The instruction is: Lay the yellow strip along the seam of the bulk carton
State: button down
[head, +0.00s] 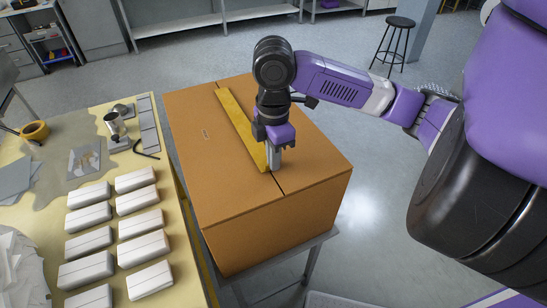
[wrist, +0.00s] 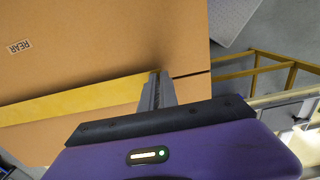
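The large brown bulk carton (head: 208,160) stands closed in the middle of the head view. Its dark seam (head: 279,186) runs across the top and shows beyond the strip at the near end and as a short line in the wrist view (wrist: 190,75). The yellow strip (head: 240,128) lies lengthwise along the seam line and covers most of it. My gripper (head: 274,163) points down at the strip's near end, its fingers close together. In the wrist view the strip (wrist: 75,102) runs up to the fingers (wrist: 157,88), which appear shut on its end; the exact contact is hidden.
The carton rests on a grey stand (head: 290,268). A "REAR" label (wrist: 19,47) is on the carton.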

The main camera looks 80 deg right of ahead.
dwell(0.3)
jog(key=c, duration=1.6)
grip_release()
jog(key=shift+o, duration=0.2)
jog(key=o, duration=0.5)
notch_tip(320, 180, up, 8)
jog(key=p, duration=0.6)
